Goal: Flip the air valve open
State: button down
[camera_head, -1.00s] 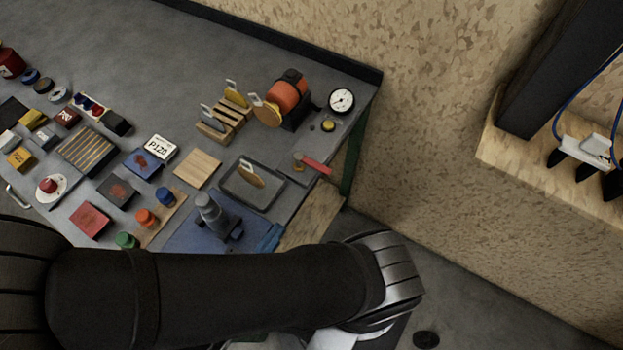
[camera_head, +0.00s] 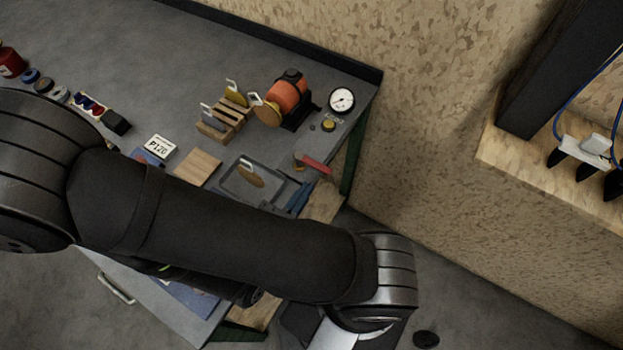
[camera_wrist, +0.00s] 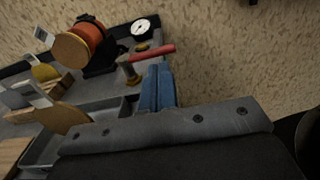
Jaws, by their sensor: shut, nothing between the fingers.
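The air valve stands near the right end of the bench. Its red lever (camera_head: 317,166) points right and slightly down from a brass body (camera_head: 298,160) in the head view. My gripper (camera_head: 303,188) has blue fingers, pressed together and empty, just on the near side of the lever. They also show in the wrist view (camera_wrist: 157,74). I cannot tell whether they touch the lever.
A pressure gauge (camera_head: 341,100) and a brass-coloured knob (camera_head: 328,125) sit behind the valve. An orange motor with a disc (camera_head: 287,97) stands to the left. A grey tray (camera_head: 228,186) holding a disc lies left of my fingers. The bench's right edge is close by.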

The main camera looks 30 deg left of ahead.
aim_at(325, 174)
jog(key=shift+w, duration=1.75)
jog(key=shift+w+d, duration=0.25)
jog(key=shift+w, duration=0.1)
jog(key=shift+w+d, duration=0.2)
jog(key=shift+w, duration=0.35)
jog(key=shift+w+d, duration=0.2)
jog(key=shift+w, duration=0.35)
jog(key=shift+w+a+n+g+y, duration=0.1)
jog(key=shift+w+a+n+y, duration=0.3)
jog(key=shift+w+y, duration=0.45)
jog(key=shift+w+a+n+g+y, duration=0.15)
jog(key=shift+w+n+y, duration=0.45)
jog(key=shift+w, duration=0.5)
jog(key=shift+w+a+n+g+y, duration=0.1)
jog(key=shift+w+a+n+y, duration=0.25)
jog(key=shift+w+y, duration=0.5)
jog(key=shift+w+n, duration=0.15)
jog(key=shift+n, duration=0.1)
jog(key=shift+s, duration=0.2)
